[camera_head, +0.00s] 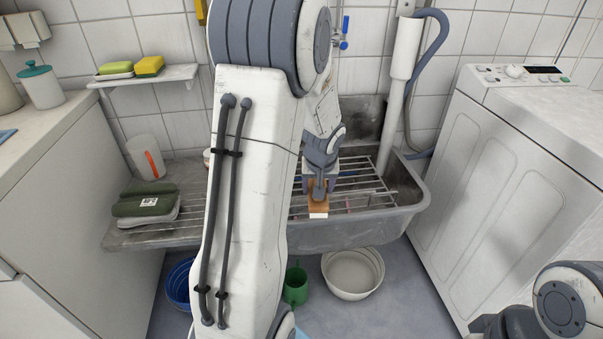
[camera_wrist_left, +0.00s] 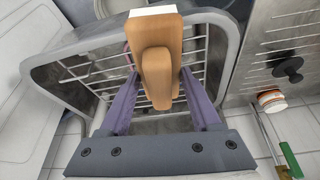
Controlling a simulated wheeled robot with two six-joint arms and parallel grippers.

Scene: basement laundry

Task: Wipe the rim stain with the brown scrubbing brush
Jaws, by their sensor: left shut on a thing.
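The brown scrubbing brush (camera_head: 318,200) has a wooden body with a white edge at its end. It is between the purple fingers of my left gripper (camera_head: 319,186), which is shut on its handle. The left wrist view shows the brush (camera_wrist_left: 158,45) and the gripper (camera_wrist_left: 158,78) from behind. The brush is over the front rim of the grey sink (camera_head: 345,231); I cannot tell whether it touches. I cannot make out the rim stain. My right gripper is out of view; only part of that arm shows at lower right.
A wire rack (camera_head: 350,195) covers the basin. A washing machine (camera_head: 510,180) stands at right.

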